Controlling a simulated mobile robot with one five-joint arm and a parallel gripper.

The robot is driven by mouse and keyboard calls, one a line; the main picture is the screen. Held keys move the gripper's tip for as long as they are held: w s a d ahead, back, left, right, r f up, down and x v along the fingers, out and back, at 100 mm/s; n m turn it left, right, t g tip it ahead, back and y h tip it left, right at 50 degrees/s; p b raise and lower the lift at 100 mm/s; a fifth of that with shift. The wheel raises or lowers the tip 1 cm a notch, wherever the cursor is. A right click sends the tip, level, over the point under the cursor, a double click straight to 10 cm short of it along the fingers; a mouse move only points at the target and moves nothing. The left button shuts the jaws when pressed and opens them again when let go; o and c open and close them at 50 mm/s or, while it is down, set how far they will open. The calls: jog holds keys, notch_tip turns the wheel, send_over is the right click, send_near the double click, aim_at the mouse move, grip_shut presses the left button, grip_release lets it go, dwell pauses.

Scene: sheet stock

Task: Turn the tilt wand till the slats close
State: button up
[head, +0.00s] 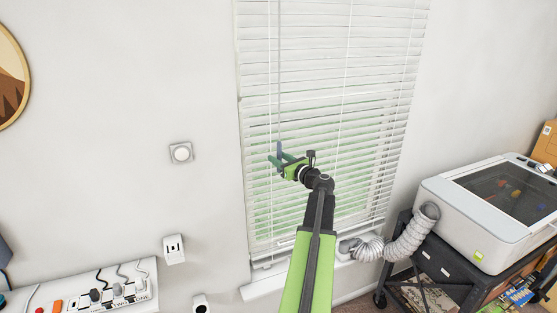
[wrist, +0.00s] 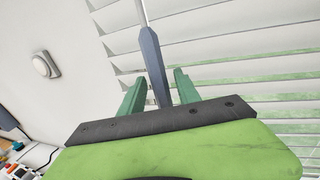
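The window blind (head: 350,110) has white slats, and green shows through the gaps between many of them, so they stand at least partly open. The tilt wand's blue-grey handle (head: 280,150) hangs at the blind's left side on a thin rod. My gripper (head: 277,158) is at the handle's lower part. In the wrist view the handle (wrist: 152,60) runs down between the two green fingers of my gripper (wrist: 158,74). The fingers stand apart with a gap to the handle on each side. The handle's lower end is hidden behind the gripper body.
A round wall dial (head: 181,153) is left of the blind. A power strip panel with cables (head: 95,290) is at lower left. A white machine (head: 490,210) on a black cart, with a silver hose (head: 405,243), stands at right. The wall around the wand is clear.

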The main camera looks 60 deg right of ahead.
grip_shut()
jog(key=shift+a, duration=0.1)
jog(key=shift+y, duration=0.3)
